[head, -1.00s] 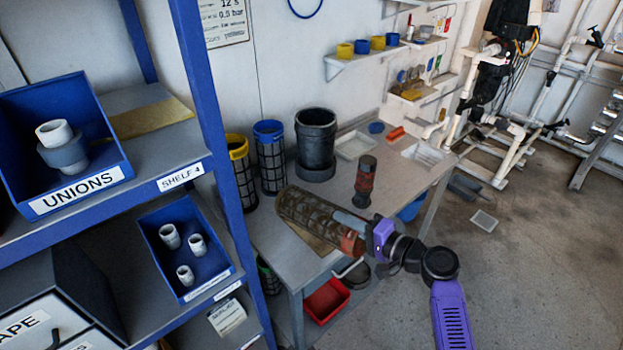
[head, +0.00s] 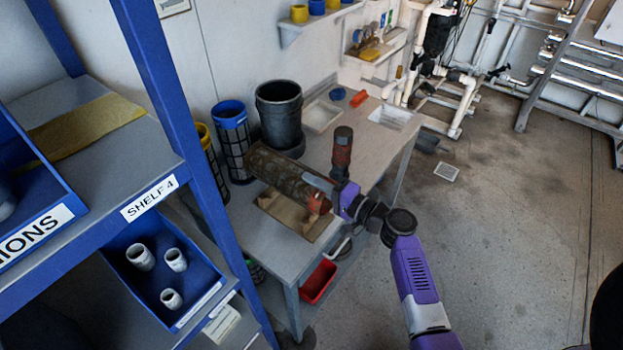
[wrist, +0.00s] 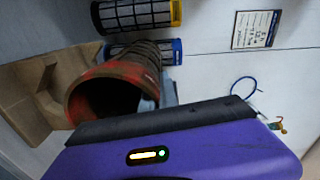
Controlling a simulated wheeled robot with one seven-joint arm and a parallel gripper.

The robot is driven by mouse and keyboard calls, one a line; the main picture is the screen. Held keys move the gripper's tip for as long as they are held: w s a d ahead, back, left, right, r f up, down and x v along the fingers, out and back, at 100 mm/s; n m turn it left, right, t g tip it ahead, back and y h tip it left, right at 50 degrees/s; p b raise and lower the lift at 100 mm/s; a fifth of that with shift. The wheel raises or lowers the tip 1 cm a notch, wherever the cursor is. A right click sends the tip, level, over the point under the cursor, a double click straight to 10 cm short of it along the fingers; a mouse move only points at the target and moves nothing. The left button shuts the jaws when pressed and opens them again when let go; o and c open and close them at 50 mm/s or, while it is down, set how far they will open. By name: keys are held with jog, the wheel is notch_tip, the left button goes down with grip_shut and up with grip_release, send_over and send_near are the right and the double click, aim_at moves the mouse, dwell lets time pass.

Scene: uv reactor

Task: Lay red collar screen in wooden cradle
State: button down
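The red collar screen (head: 283,176) is a brown, dirty mesh cylinder lying roughly level over the wooden cradle (head: 312,231) on the workbench. Its open red collar (wrist: 72,105) faces the wrist camera. The cradle also shows at left in the wrist view (wrist: 25,85), beside and below the screen. My gripper (head: 322,187) is at the collar end, with a grey finger along the screen's side, and appears shut on it. I cannot tell whether the screen touches the cradle.
A dark pot (head: 279,118), a blue collar screen (head: 232,145) and a yellow collar screen (head: 207,155) stand behind. A dark red-banded cylinder (head: 342,152) stands close to my gripper. A blue shelf post (head: 180,110) is at left. The bench (head: 250,238) is clear at front left.

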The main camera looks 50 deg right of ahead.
notch_tip(320, 180, down, 4)
jog(key=b, duration=0.2)
jog(key=shift+f+b, duration=0.15)
jog(key=shift+b, duration=0.25)
notch_tip(320, 180, down, 2)
jog(key=b, duration=0.3)
jog(key=shift+f, duration=0.25)
jog(key=c, duration=1.6)
grip_release()
jog(key=shift+s, duration=0.15)
jog(key=s+b, duration=0.2)
jog(key=s, duration=0.5)
jog(key=shift+s+d, duration=0.15)
jog(key=shift+s, duration=0.15)
